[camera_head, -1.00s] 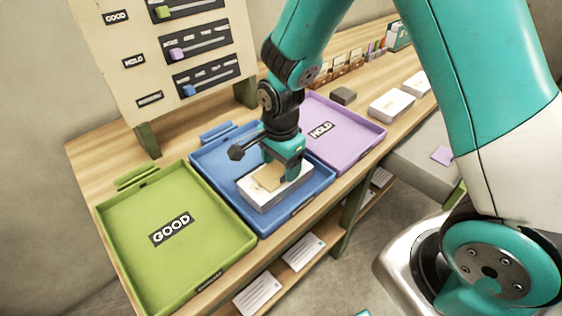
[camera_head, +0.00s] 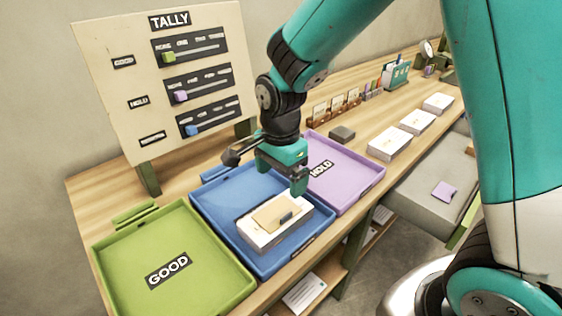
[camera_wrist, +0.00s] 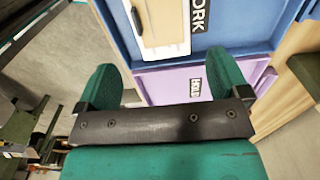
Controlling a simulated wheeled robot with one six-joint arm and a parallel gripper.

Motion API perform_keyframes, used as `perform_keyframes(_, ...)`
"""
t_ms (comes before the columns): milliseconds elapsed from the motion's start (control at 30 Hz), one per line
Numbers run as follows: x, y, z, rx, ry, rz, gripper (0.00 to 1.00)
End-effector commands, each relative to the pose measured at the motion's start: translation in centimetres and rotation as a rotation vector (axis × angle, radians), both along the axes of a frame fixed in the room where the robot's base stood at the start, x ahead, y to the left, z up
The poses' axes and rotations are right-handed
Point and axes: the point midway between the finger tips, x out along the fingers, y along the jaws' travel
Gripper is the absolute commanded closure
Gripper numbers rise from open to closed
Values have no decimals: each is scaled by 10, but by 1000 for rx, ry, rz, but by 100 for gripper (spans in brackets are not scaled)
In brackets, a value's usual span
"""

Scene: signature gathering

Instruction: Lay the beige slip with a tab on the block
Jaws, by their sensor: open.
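A beige slip (camera_head: 268,211) with a small dark tab (camera_head: 286,217) lies flat on top of a white block (camera_head: 265,238). The block stands in the blue tray (camera_head: 215,200). In the wrist view the slip (camera_wrist: 168,20) on the block shows at the top edge, partly cut off, with its dark tab (camera_wrist: 137,20). My gripper (camera_head: 282,172) is open and empty, above and behind the block, apart from the slip. In the wrist view my open fingers (camera_wrist: 162,70) have nothing between them.
The green GOOD tray (camera_head: 150,240) is empty on the left; the purple HOLD tray (camera_head: 350,170) is on the right. A small grey block (camera_head: 342,133) and several white blocks (camera_head: 388,141) stand farther right. The tally board (camera_head: 110,70) stands behind the trays.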

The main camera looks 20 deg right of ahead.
Motion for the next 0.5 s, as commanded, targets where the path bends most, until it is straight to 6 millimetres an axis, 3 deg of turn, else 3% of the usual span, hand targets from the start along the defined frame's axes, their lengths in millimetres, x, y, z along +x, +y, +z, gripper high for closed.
perform_keyframes(100,0,0,21,1,-3,0,6)
perform_keyframes(300,-4,2,40,10,-4,44,6)
perform_keyframes(367,-13,5,48,30,-9,136,6)
perform_keyframes(500,-54,20,77,113,-54,566,6)
